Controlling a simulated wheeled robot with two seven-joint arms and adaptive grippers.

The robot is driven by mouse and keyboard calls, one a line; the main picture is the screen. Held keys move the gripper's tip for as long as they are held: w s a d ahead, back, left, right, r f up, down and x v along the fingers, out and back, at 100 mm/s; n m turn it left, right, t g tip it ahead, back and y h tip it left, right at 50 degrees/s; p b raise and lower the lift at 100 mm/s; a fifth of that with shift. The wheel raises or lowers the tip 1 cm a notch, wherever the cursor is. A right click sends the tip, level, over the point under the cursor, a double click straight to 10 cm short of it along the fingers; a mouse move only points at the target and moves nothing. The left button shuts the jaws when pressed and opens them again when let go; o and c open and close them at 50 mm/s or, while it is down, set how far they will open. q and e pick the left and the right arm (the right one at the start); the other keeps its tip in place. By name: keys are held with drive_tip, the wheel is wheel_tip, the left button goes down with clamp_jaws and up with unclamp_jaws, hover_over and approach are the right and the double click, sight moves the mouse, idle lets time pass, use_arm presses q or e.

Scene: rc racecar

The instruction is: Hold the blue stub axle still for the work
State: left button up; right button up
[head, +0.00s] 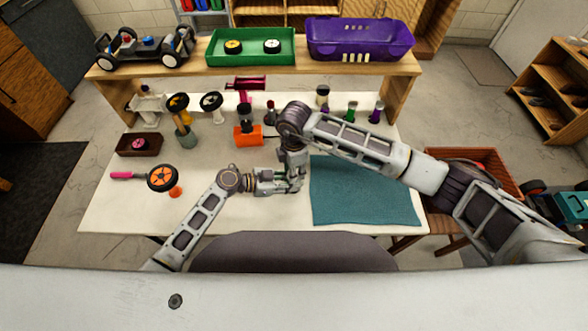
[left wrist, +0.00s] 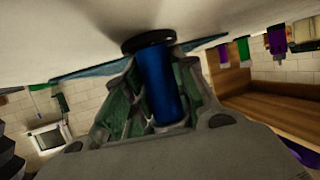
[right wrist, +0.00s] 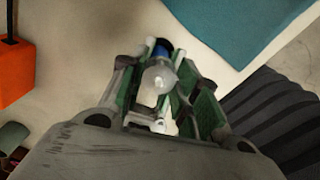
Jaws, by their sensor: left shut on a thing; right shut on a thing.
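The blue stub axle (left wrist: 165,90) is a blue cylinder with a black disc at its far end in the left wrist view. My left gripper (left wrist: 152,72) is shut on it, green pads on either side. In the head view my left gripper (head: 290,184) is over the table's front middle, and the axle is too small or hidden there. My right gripper (right wrist: 157,82) comes down from above at the same spot, shut on a pale, rounded thing (right wrist: 158,78) I cannot name. A bit of blue (right wrist: 161,50) shows just beyond that thing.
A teal mat (head: 365,195) lies right of the grippers. An orange block (head: 248,137) with a dark-topped tool stands behind. The raised shelf holds a green tray (head: 250,60), a purple basket (head: 360,53) and a car chassis (head: 146,60).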

drive_tip(key=shift+m, duration=0.6)
drive_tip(key=o, duration=1)
drive_tip(key=shift+r, duration=0.1)
drive_tip(key=shift+r, duration=5.9)
use_arm(q)
drive_tip(key=o, duration=1.1)
